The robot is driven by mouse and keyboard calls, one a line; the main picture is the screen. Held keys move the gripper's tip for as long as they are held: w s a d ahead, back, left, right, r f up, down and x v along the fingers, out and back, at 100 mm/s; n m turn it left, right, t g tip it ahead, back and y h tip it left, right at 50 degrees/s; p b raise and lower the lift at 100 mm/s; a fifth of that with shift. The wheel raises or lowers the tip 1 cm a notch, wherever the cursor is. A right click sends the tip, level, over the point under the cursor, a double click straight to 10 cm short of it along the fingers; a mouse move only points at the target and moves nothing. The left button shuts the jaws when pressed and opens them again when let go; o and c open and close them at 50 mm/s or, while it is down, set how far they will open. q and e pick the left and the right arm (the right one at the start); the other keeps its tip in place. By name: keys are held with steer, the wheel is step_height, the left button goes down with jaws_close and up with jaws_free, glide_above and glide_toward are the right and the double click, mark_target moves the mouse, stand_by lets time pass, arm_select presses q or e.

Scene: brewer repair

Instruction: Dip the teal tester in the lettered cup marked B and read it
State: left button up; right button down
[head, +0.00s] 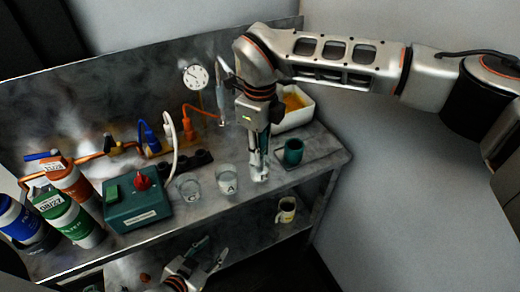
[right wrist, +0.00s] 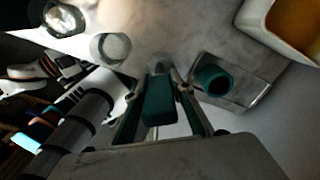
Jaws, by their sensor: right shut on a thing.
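My right gripper (head: 260,152) is shut on the teal tester (right wrist: 159,100), which points down from between its fingers. The fingers (right wrist: 160,88) flank the teal body in the right wrist view. The tester's tip is at or just over a clear cup (head: 262,174), largely hidden by gripper and tester; I cannot tell whether it touches liquid. That cup's letter is not readable. Left of it stands a clear cup whose mark looks like A (head: 227,182). Further left is another clear cup (head: 189,190), its mark unreadable. My left gripper (head: 211,249) is open and empty, low in front of the bench.
Behind is a white tub (head: 298,117) with amber contents. A teal box with a red knob (head: 140,208) and several bottles (head: 72,222) fill the left. A mug (head: 286,212) sits below.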

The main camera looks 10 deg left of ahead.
steer(key=shift+r+p, duration=0.75)
steer(key=shift+r, duration=0.7)
steer(key=shift+r+p, duration=1.55)
steer(key=shift+r, duration=1.15)
